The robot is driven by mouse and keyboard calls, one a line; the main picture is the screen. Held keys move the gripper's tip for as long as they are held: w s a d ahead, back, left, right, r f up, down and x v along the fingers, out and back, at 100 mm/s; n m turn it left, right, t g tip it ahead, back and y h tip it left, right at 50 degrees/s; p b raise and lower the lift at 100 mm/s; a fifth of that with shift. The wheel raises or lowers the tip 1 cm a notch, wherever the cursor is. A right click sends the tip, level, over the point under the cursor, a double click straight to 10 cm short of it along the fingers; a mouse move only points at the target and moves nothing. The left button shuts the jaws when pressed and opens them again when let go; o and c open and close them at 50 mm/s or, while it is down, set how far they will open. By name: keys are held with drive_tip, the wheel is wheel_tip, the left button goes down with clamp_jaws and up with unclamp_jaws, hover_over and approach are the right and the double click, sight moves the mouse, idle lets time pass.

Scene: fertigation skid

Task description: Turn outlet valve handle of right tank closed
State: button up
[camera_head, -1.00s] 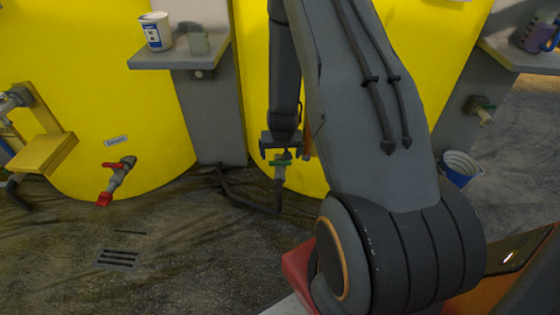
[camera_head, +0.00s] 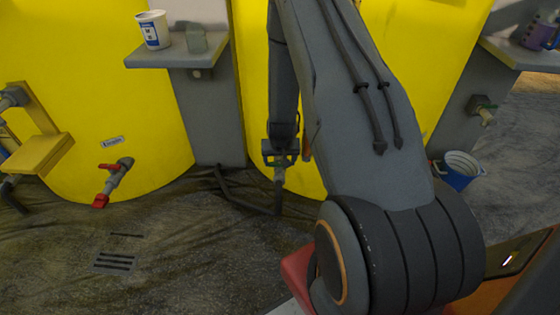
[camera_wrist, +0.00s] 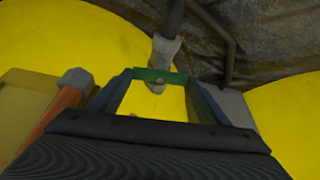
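The right tank (camera_head: 425,40) is the yellow one behind my arm. Its outlet valve has a green handle (camera_wrist: 158,76) on a grey pipe body (camera_wrist: 165,50) in the wrist view. My gripper (camera_wrist: 160,80) is open, with one finger near each end of the green handle, which lies crosswise between the fingertips. I cannot tell whether the fingers touch it. In the head view my gripper (camera_head: 281,161) covers the handle, and only the pipe (camera_head: 279,177) below shows.
The left yellow tank (camera_head: 100,60) has a valve with a red handle (camera_head: 102,200). A grey shelf (camera_head: 165,60) holds a white tub (camera_head: 153,29) and a cup (camera_head: 195,38). A black hose (camera_head: 240,202) lies near the valve.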

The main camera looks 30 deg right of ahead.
drive_tip(key=shift+r+m+p, duration=0.1)
drive_tip(key=shift+m+p, duration=0.4)
drive_tip(key=shift+p, duration=0.05)
drive_tip(key=shift+m, duration=0.3)
drive_tip(key=o, duration=1.1)
drive_tip(key=shift+c, duration=0.2)
drive_tip(key=p+v, duration=0.3)
drive_tip(key=v, duration=0.4)
drive_tip(key=shift+a+r, duration=0.25)
